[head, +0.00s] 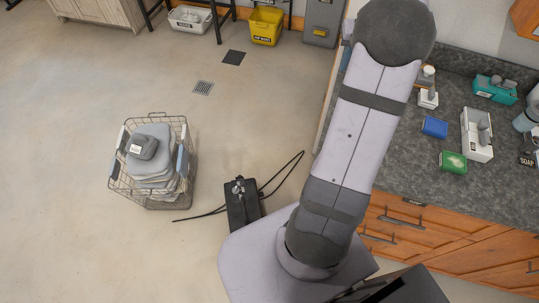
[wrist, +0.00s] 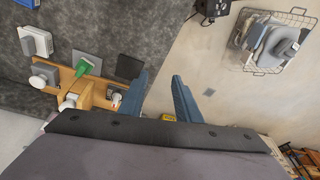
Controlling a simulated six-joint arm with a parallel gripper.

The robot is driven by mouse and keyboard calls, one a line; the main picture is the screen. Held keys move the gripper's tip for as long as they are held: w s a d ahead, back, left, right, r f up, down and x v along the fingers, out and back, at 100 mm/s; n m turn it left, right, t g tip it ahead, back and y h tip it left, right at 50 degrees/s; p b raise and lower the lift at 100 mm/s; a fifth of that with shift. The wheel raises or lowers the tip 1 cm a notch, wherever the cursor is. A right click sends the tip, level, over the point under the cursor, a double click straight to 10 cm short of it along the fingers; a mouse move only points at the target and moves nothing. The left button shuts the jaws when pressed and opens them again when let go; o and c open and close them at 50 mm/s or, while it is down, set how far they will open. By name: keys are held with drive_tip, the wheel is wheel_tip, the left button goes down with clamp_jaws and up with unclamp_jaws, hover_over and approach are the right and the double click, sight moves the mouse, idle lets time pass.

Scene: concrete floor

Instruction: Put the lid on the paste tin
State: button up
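My gripper (wrist: 161,84) shows in the wrist view. Its two blue fingers stand apart with nothing between them. In the head view my arm rises past the counter and the gripper is not visible. I cannot pick out the paste tin or its lid for sure in either view. In the wrist view, small round white and grey pieces (wrist: 45,75) sit at the left around a wooden holder (wrist: 98,92), clear of the fingers. A dark square piece (wrist: 130,67) lies just left of the fingers.
The dark stone counter (head: 400,165) holds a blue box (head: 434,127), a green box (head: 453,162), a white tray (head: 477,152) and a teal box (head: 495,90). A wire basket (head: 181,188) of folded cloths and a black box (head: 236,208) with cables stand on open floor.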

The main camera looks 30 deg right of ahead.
drive_tip(key=a+f+n, duration=0.1)
drive_tip(key=a+n, duration=0.1)
drive_tip(key=a, duration=1.2)
drive_tip(key=s+a+f+n+g, duration=0.1)
drive_tip(key=s+a+f+n, duration=0.1)
drive_tip(key=s+a, duration=0.5)
drive_tip(key=s+a+f+n+g+y, duration=0.1)
drive_tip(key=s+a+f, duration=0.3)
drive_tip(key=a, duration=1.1)
drive_tip(key=s+n, duration=0.1)
drive_tip(key=s, duration=0.2)
drive_tip(key=shift+s+g, duration=0.25)
drive_tip(key=shift+g, duration=0.05)
